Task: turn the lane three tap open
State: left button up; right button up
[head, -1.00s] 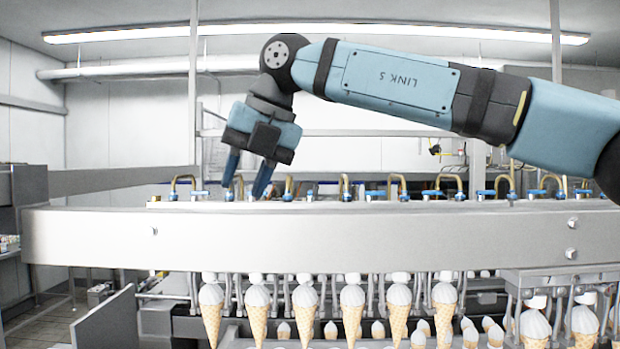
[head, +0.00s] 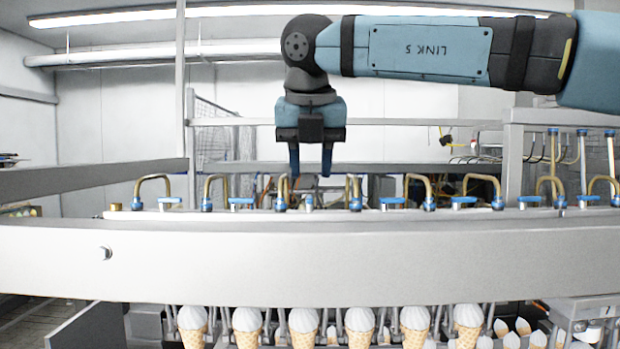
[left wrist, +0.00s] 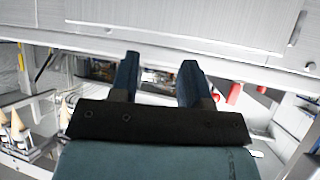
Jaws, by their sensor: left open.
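A row of small taps with blue handles runs along the top of the long metal beam (head: 300,262) in the head view, between bent brass pipes. No lane number is readable.
Ice cream cones (head: 303,325) hang in a row below the beam. More cones (left wrist: 18,128) stand at the left of the wrist view. A metal rail (head: 90,180) and an upright post (head: 180,100) stand at the left. Red cylinders (left wrist: 235,93) show in the wrist view.

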aim_at(310, 196)
jog(key=shift+w+f, duration=0.2)
jog(key=shift+f, duration=0.4)
jog(key=shift+s+f+p, duration=0.15)
jog(key=shift+f+p, duration=0.2)
jog(key=shift+f, duration=0.3)
jog(key=shift+a+f, duration=0.1)
jog(key=shift+f, duration=0.1)
jog(key=shift+w+f, duration=0.3)
jog(key=shift+w, duration=0.15)
jog(key=shift+s+r, duration=0.1)
jog(key=shift+s, duration=0.1)
grip_shut()
